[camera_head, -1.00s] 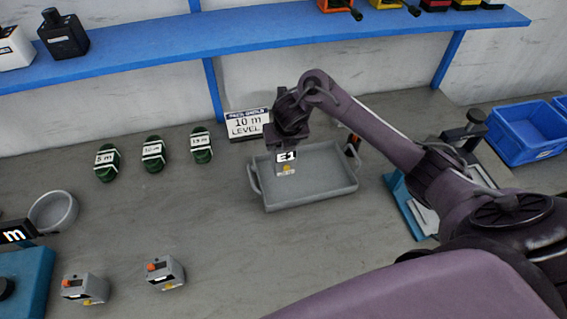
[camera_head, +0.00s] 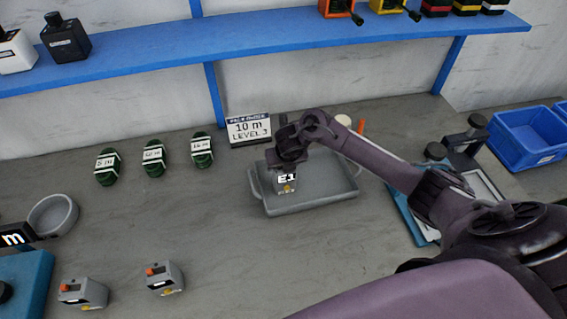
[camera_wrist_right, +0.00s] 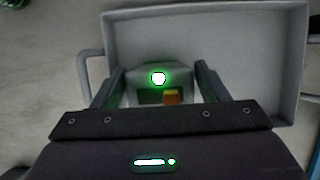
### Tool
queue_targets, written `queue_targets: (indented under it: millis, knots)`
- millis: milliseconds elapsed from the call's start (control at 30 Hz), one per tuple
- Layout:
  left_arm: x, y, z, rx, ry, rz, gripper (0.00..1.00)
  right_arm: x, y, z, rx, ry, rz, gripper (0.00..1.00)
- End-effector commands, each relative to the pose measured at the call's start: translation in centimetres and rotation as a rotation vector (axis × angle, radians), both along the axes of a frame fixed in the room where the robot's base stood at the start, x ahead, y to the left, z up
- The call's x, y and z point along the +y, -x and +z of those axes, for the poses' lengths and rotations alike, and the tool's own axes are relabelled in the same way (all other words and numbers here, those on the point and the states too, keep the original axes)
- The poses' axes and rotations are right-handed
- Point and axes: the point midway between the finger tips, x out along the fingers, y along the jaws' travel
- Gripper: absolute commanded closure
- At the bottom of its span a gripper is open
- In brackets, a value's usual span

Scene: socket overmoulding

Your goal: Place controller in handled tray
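The controller (camera_head: 286,183) is a small grey box with a white E1 label and a yellow mark. It is upright inside the left part of the grey handled tray (camera_head: 325,190). Whether its underside touches the tray floor is hard to tell. My right gripper (camera_head: 285,168) points down with its fingers on both sides of the controller. In the right wrist view the controller (camera_wrist_right: 160,90) sits between the two fingers, showing a green-lit spot and an orange part, with the tray (camera_wrist_right: 255,45) around it. My left gripper is not in view.
A "10 m LEVEL 3" sign (camera_head: 248,128) stands behind the tray. Two similar grey boxes (camera_head: 82,293) (camera_head: 164,278), several green coils (camera_head: 154,157) and a round grey dish (camera_head: 53,214) are to the left. A blue-based fixture (camera_head: 422,232) is right of the tray. Bench between is clear.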

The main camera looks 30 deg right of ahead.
Motion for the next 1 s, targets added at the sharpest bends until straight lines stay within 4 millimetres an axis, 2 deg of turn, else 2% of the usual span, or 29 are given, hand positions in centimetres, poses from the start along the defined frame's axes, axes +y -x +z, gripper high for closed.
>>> queue_targets:
  millis: [33,100,467,567,800,1000]
  knots:
    - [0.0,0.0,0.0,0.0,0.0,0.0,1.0,0.0,0.0,0.0,0.0,0.0,0.0,0.26]
    - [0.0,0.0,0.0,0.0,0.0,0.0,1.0,0.0,0.0,0.0,0.0,0.0,0.0,0.17]
    - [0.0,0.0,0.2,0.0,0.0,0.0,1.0,0.0,0.1,0.5,0.0,-0.001,0.001,0.17]
    - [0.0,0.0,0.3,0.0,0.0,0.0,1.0,0.1,0.5,1.7,-0.001,0.0,0.004,0.17]
    - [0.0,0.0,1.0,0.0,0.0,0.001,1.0,0.6,2.4,6.6,-0.004,0.0,0.004,0.17]
    - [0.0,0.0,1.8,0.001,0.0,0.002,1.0,0.8,3.8,10.1,-0.002,0.003,0.002,0.17]
